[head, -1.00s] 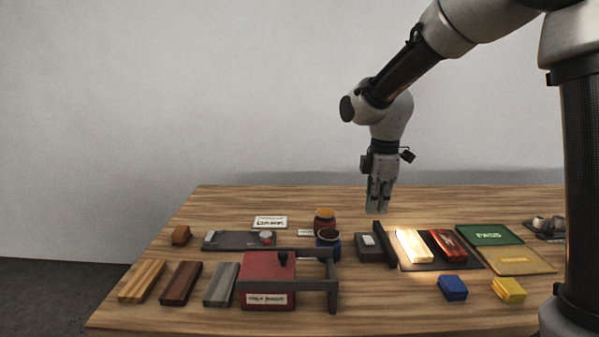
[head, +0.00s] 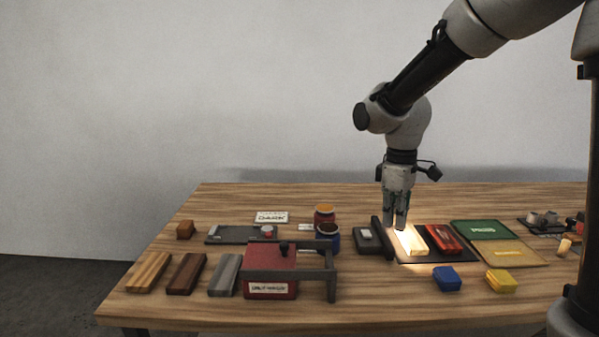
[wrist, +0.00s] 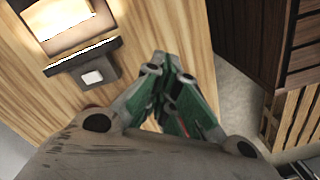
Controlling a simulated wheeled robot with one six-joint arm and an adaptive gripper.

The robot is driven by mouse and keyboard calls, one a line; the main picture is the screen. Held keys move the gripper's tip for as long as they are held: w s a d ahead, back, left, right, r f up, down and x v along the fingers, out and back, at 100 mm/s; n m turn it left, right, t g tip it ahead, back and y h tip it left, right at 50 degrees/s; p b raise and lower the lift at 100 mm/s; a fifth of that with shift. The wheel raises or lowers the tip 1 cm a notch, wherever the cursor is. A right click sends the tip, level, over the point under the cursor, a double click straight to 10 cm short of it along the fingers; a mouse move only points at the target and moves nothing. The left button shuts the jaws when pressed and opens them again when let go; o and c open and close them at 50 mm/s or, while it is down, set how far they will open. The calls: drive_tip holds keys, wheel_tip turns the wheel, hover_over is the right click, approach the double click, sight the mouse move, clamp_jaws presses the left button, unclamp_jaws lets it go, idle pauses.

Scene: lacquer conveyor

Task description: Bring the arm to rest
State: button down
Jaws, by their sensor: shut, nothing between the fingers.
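My gripper (head: 395,222) hangs pointing down over the table (head: 330,197), in front of the wall and near the lit light-wood block (head: 410,240). Its fingers are together and hold nothing. In the wrist view my gripper (wrist: 165,100) shows green finger links that come together, with wood grain beyond them. Part of the bright lit block (wrist: 65,22) shows at the upper left of that view.
A dark upright plate (head: 382,238) stands just left of the lit block, and a red block (head: 443,240) lies right of it. Green (head: 483,230) and yellow (head: 502,253) mats lie further right. A red box with a grey frame (head: 270,270) and two jars (head: 326,235) stand left.

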drive_tip(key=s+d+r+m+t, duration=0.2)
drive_tip(key=s+d+r+m, duration=0.2)
drive_tip(key=s+d, duration=0.3)
drive_tip(key=s+d+r+m+t, duration=0.2)
drive_tip(key=s+d+r+m, duration=0.2)
drive_tip(key=s, duration=0.8)
drive_tip(key=d+m, duration=0.2)
drive_tip(key=d, duration=0.1)
drive_tip(key=shift+s+d+r+m+t, duration=0.3)
drive_tip(key=shift+d+r+m, duration=0.05)
drive_tip(key=shift+m, duration=0.05)
